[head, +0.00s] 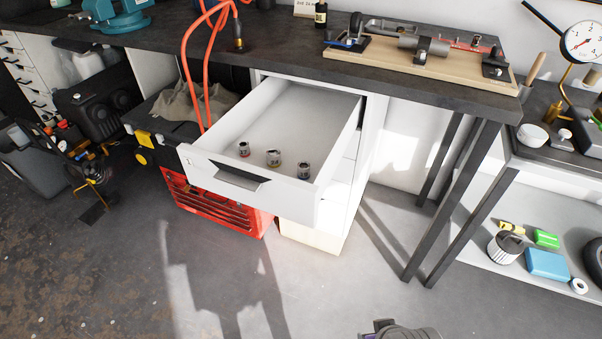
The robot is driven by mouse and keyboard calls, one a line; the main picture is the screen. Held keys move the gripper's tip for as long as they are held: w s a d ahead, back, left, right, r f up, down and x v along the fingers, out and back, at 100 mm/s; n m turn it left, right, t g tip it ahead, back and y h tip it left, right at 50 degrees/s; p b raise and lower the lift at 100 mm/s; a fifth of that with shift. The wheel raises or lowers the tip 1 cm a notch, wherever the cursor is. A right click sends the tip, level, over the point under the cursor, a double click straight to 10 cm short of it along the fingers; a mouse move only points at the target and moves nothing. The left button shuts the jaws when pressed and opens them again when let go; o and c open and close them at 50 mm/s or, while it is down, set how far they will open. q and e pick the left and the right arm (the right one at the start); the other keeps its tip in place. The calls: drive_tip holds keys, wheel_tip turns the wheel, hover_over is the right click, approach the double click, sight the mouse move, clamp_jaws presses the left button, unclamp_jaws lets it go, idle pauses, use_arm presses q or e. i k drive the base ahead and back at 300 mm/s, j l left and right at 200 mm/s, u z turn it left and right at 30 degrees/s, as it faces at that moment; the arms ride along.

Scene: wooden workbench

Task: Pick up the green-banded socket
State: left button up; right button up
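Three small metal sockets stand in the open white drawer (262,110), in a slanting row near its front panel. The left socket (243,149) shows a reddish tint near its base. The middle socket (273,158) looks brownish. The right socket (304,170) looks dark and stands nearest the drawer's right front corner. The bands are too small to tell which one is green. A grey and black part with purple bits, seemingly of my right arm or gripper (382,328), shows at the bottom edge, well below the drawer; its fingers cannot be made out. My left gripper is not in view.
The dark workbench top (290,52) lies above and behind the drawer. An orange hose (184,62) hangs left of it. A red crate (215,205) stands below. Dark table legs (450,200) are to the right. The floor in front is clear.

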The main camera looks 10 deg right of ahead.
sight(476, 40)
drive_tip(key=l+z, duration=0.15)
drive_tip(key=l, duration=0.55)
drive_tip(key=l+z, duration=0.2)
drive_tip(key=l, duration=0.45)
drive_tip(key=i+l+z, duration=0.15)
drive_tip(key=l, duration=0.55)
drive_tip(key=k, duration=0.05)
